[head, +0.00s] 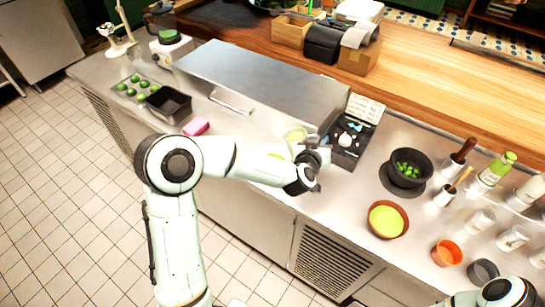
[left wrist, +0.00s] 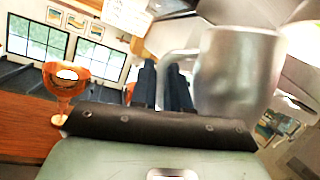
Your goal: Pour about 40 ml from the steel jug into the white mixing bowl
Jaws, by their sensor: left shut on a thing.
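The steel jug (left wrist: 237,75) fills the upper right of the left wrist view, its handle toward the gripper. My left gripper (left wrist: 162,85) is shut on that handle. In the head view my left gripper (head: 314,166) is over the counter's front part, right of the steel box. A pale yellow round opening (head: 297,135) shows just behind the gripper; I cannot tell for sure whether it is the jug's. A yellow-green patch peeks over my forearm. I cannot make out the white mixing bowl for certain. My right gripper is out of view.
A dark tray (head: 352,133) with small tools lies right of the gripper. Farther right stand a dark bowl (head: 409,168) of green pieces, a brown bowl (head: 388,219) with green contents, bottles and glasses. A pink sponge (head: 196,126) lies left. A copper goblet (left wrist: 66,84) shows in the wrist view.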

